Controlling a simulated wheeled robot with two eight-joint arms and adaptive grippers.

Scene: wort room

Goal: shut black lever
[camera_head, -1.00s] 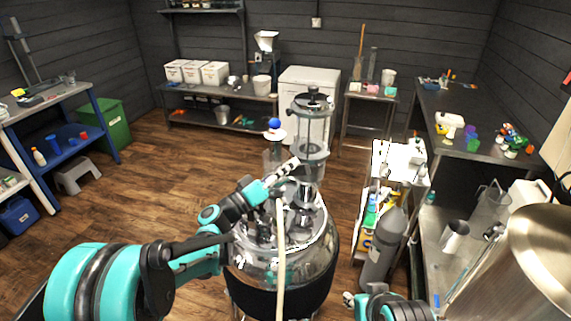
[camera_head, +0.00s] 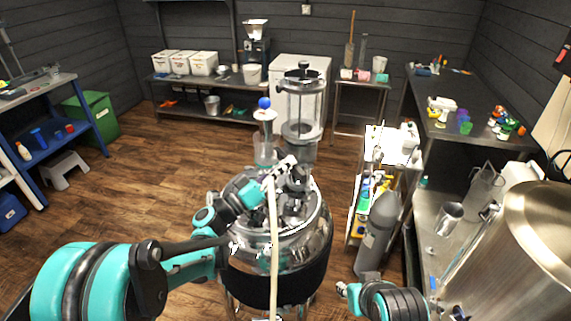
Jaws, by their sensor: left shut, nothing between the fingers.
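A shiny steel tank (camera_head: 310,235) with a black band (camera_head: 300,282) stands in front of me. Metal fittings crowd its lid, and I cannot clearly pick out the black lever among them. My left arm comes in from the left and reaches over the lid. My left gripper (camera_head: 286,163) is shut and empty, above the far part of the lid. I cannot tell whether it touches a fitting. A pale hose (camera_head: 274,250) hangs down the tank's front and partly hides it. My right gripper (camera_head: 343,289) is low, right of the tank; its fingers are too small to read.
A clear glass cylinder (camera_head: 303,105) and a slim vessel with a blue ball (camera_head: 264,103) rise behind the tank. A grey gas bottle (camera_head: 377,235) and a white-topped cart (camera_head: 388,145) stand at right. A large steel vessel (camera_head: 530,250) fills the lower right.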

